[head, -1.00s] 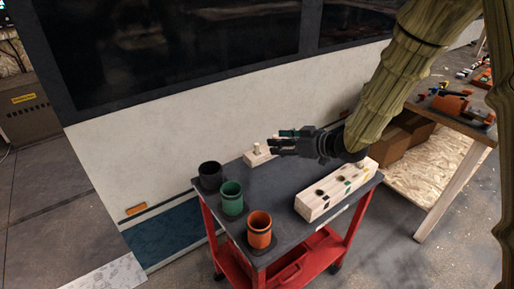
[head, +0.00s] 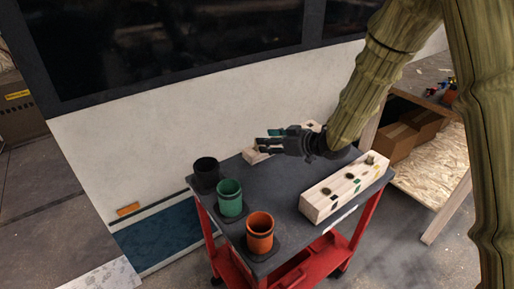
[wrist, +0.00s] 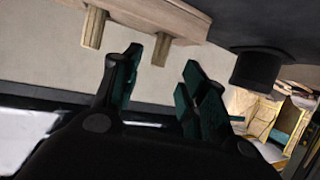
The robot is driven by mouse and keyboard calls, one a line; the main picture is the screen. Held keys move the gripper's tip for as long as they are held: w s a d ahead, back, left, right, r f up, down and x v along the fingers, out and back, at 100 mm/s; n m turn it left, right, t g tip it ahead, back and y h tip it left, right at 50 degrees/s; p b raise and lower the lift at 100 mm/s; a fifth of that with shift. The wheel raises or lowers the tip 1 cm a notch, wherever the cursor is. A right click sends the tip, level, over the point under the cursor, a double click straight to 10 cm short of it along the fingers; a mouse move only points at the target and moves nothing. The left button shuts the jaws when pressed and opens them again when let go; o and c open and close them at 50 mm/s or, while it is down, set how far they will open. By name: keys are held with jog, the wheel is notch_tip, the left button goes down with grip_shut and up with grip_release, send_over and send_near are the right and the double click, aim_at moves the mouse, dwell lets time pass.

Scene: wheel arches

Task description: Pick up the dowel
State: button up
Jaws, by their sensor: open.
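Two pale wooden dowels stand in a light wooden block in the wrist view, a left one (wrist: 93,28) and a right one (wrist: 161,50); the picture is upside down, so they hang from the block (wrist: 185,20) at the top. My gripper (wrist: 163,60) is open and empty, with green-padded fingers. The right dowel appears in the gap between the fingertips, though I cannot tell whether it lies between them in depth. In the head view my gripper (head: 268,140) is over the back of the cart, hiding most of this block (head: 254,156) and its dowels.
The cart top (head: 275,190) also carries a black cup (head: 206,172), a green cup (head: 229,198), an orange cup (head: 260,232) and a long wooden block (head: 330,200) with holes and coloured marks. A white wall (head: 150,130) stands close behind. The middle of the cart is clear.

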aim_at(257, 147)
jog(key=shift+x, duration=3.05)
jog(key=shift+w+d+r, duration=0.1)
jog(key=shift+r, duration=0.05)
jog(key=c, duration=0.8)
